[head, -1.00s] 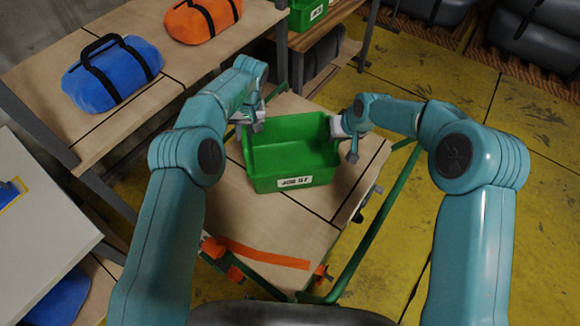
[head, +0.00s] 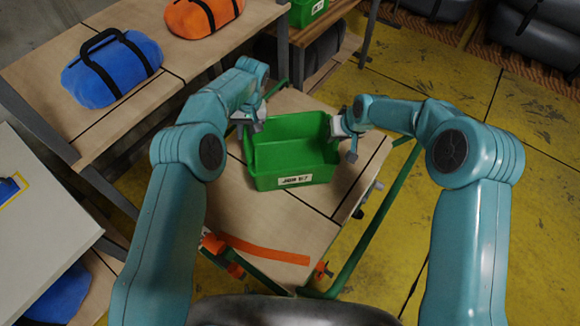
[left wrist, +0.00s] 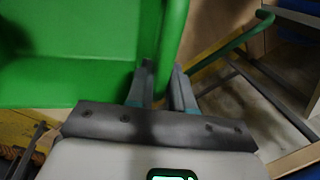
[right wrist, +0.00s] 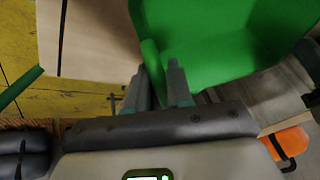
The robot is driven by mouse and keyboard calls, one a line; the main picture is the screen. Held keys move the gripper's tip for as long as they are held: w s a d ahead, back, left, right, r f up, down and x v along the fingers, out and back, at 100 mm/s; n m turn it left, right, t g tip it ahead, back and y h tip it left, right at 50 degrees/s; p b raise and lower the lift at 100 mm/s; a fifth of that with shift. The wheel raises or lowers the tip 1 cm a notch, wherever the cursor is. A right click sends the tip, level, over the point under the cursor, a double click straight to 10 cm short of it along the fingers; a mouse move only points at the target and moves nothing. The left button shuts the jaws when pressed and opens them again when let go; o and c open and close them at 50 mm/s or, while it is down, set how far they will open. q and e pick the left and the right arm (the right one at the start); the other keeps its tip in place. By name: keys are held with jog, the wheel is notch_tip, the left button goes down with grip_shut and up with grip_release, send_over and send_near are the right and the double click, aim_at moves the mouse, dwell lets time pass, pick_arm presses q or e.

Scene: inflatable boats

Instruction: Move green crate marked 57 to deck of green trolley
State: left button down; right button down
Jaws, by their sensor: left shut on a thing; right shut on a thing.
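The green crate (head: 292,153) carries a white label that reads 57 at its end. It is over the wooden deck of the green trolley (head: 262,205); I cannot tell whether it touches the deck. My left gripper (head: 251,126) is shut on its left wall, and the left wrist view shows the jaws (left wrist: 160,88) across the green rim. My right gripper (head: 346,138) is shut on its right wall, and the right wrist view shows the jaws (right wrist: 163,85) on the rim. The crate looks empty and roughly level.
A wooden bench at the left (head: 90,125) holds a blue bag (head: 112,68) and an orange bag (head: 203,14). Another green crate (head: 306,10) stands on a shelf behind. An orange strip (head: 262,250) marks the deck's near end. Yellow floor (head: 440,110) is open at right.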

pick_arm(q)
jog(key=shift+w+f, duration=0.1)
jog(key=shift+f, duration=0.5)
pick_arm(e)
jog(key=shift+w+f, duration=0.1)
jog(key=shift+f, duration=0.45)
pick_arm(q)
jog(key=shift+f, duration=0.7)
pick_arm(e)
jog(key=shift+f, duration=0.7)
pick_arm(q)
jog(key=c, duration=1)
grip_release()
pick_arm(e)
jog(key=c, duration=1)
grip_release()
pick_arm(q)
notch_tip(320, 180, up, 12)
jog(key=d, duration=0.2)
jog(key=shift+w+f, duration=0.15)
jog(key=shift+w, duration=0.05)
pick_arm(e)
jog(key=v, duration=1.2)
pick_arm(q)
jog(key=shift+d, duration=0.1)
pick_arm(e)
jog(key=shift+f, duration=0.1)
